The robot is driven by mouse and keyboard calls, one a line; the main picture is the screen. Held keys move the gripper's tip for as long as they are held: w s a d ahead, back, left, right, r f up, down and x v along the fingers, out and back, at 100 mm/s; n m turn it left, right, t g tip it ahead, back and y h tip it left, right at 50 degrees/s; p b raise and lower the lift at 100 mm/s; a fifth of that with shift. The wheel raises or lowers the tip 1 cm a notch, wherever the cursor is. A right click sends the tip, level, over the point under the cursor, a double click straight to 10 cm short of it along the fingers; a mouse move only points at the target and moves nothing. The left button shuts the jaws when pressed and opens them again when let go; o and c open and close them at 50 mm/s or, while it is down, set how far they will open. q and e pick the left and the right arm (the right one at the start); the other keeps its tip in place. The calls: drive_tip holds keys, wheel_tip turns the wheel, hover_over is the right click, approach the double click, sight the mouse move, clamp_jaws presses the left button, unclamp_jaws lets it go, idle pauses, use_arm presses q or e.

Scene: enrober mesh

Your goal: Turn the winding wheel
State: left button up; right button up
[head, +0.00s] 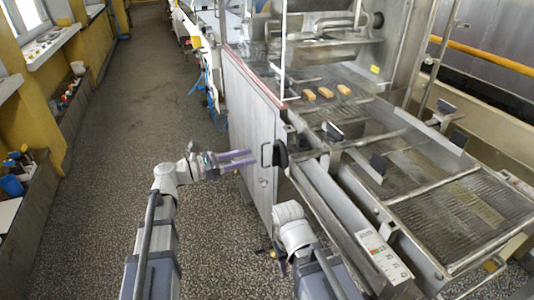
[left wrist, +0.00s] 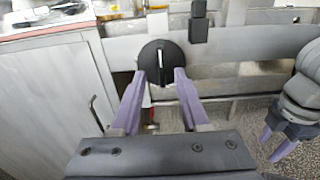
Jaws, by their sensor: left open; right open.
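The winding wheel appears to be the black round knob (head: 281,153) on the side of the steel machine, beside the cabinet door's handle. In the left wrist view the black knob (left wrist: 161,60) faces me, with a pale upright bar on its front. My left gripper (head: 255,157) is open and empty, pointing right at the knob with a small gap left. In its wrist view the left fingertips (left wrist: 160,74) are spread below and either side of the knob's centre. My right gripper (head: 279,264) is low in front of the machine, pointing down; its open fingers show at right (left wrist: 278,145).
The cabinet door (head: 250,130) with its bent handle (head: 266,155) stands close to my left fingers. The speckled floor (head: 95,200) at left is clear.

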sight(283, 154)
use_arm(q)
drive_tip(key=x, duration=0.7)
drive_tip(key=shift+d, duration=0.15)
drive_tip(key=shift+c, duration=0.2)
clamp_jaws()
